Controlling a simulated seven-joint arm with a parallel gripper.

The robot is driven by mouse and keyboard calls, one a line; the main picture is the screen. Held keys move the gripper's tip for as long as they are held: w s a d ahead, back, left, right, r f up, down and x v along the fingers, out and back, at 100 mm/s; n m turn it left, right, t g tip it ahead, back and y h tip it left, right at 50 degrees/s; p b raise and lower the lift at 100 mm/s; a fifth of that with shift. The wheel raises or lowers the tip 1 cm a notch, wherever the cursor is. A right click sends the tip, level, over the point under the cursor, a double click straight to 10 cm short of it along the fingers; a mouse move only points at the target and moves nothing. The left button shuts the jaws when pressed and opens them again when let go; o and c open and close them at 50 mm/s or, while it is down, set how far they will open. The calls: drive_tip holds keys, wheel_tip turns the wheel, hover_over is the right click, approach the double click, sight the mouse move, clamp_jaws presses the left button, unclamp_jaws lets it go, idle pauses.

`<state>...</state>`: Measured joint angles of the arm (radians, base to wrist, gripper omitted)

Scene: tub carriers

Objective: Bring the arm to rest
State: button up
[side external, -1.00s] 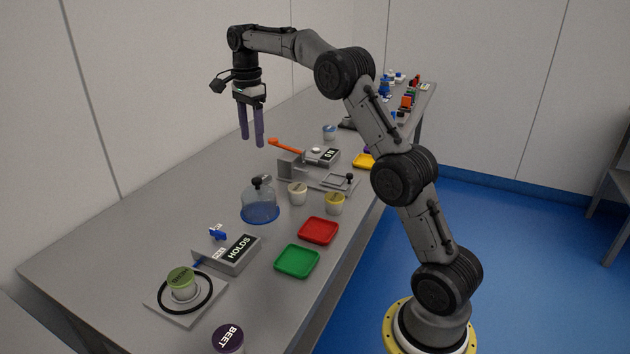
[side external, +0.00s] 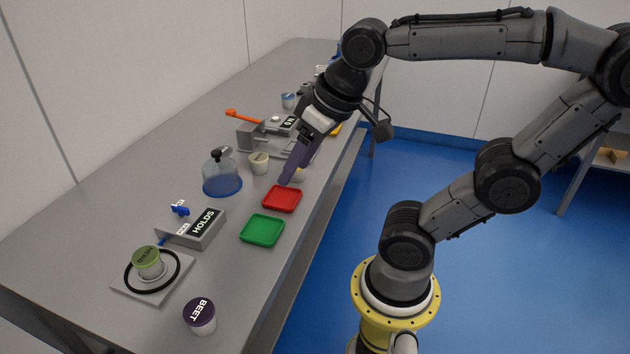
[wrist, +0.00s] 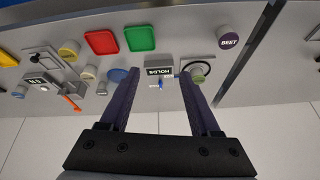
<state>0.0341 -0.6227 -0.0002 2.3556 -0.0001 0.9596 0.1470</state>
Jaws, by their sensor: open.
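My gripper (side external: 294,164) is open and empty, tilted down and to the left above the bench in the side external view. Its purple fingers overlap the red tray in that picture, and it is unclear how high above it they are. In the wrist view the two fingers (wrist: 158,88) stand well apart with nothing between their tips. My arm reaches across the upper right of the side external view, bent at the elbow.
The grey bench (side external: 160,128) holds a red tray (side external: 281,199), a green tray (side external: 262,230), a HOLDS block (side external: 203,230), a blue-based dome (side external: 221,178), a BEET tub (side external: 199,315) and a green-lidded tub (side external: 148,262) on a ringed plate. Open floor (side external: 470,190) lies right.

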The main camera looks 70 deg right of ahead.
drive_tip(key=s+f+n, duration=0.2)
drive_tip(key=s, duration=0.1)
drive_tip(key=shift+a+f, duration=0.35)
drive_tip(key=shift+f, duration=0.05)
